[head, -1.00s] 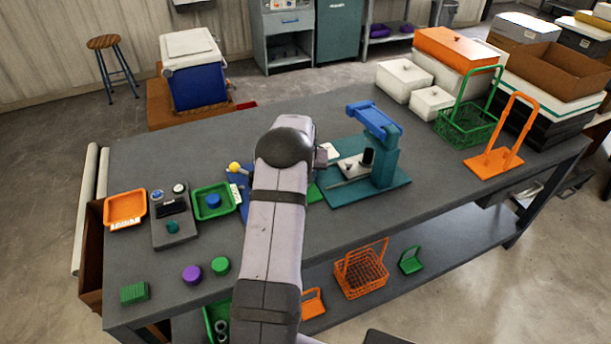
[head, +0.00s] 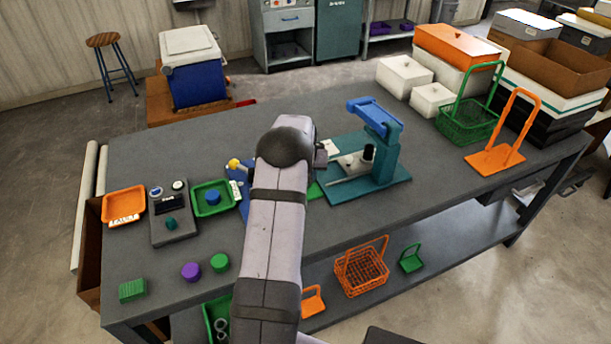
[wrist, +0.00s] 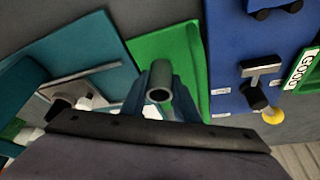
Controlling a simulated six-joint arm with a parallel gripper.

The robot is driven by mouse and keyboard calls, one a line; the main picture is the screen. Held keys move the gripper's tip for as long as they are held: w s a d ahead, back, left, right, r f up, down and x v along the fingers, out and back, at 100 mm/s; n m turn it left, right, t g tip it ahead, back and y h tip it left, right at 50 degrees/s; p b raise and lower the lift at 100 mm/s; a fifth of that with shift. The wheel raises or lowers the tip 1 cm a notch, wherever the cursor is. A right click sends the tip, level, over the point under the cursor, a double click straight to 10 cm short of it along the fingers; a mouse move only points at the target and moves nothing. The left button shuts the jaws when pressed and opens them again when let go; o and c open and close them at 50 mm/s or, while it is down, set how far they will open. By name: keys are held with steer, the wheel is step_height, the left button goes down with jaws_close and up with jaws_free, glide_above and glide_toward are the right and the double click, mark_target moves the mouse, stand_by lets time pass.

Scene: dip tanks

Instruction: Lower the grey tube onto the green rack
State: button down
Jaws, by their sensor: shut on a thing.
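The grey tube (wrist: 160,75) shows in the wrist view with its open end facing the camera. My gripper (wrist: 161,94) is shut on it, with a blue-grey finger on either side. The green rack (wrist: 190,48) shows behind the tube as a flat green surface with a raised right edge. The tube overlaps it in the picture; I cannot tell whether they touch. In the head view only a small green corner of the rack (head: 315,190) shows beside my arm, which hides my gripper and the tube.
A teal press with a blue top (head: 374,116) stands just right of the rack. A blue panel with a yellow-knobbed lever (wrist: 273,116) is on the other side. A green tray (head: 228,207), grey control box (head: 176,233) and orange tray (head: 110,215) lie left. The front right tabletop is clear.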

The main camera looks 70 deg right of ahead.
steer(key=shift+f, duration=0.2)
stand_by(0.6)
steer(key=c, duration=0.8)
jaws_free()
steer(key=shift+f, duration=0.1)
steer(key=shift+a, duration=0.1)
steer(key=shift+r+p, duration=2.3)
steer(key=shift+r, duration=1.8)
steer(key=shift+s+d+r+p, duration=0.55)
steer(key=shift+r+p, duration=0.25)
steer(key=shift+r, duration=0.35)
steer(key=shift+s+d+r+p, duration=0.55)
steer(key=shift+r+p, duration=0.3)
steer(key=shift+r, duration=0.3)
steer(key=shift+s+d+r+p, duration=0.55)
steer(key=shift+r+p, duration=0.25)
steer(key=shift+r, duration=0.35)
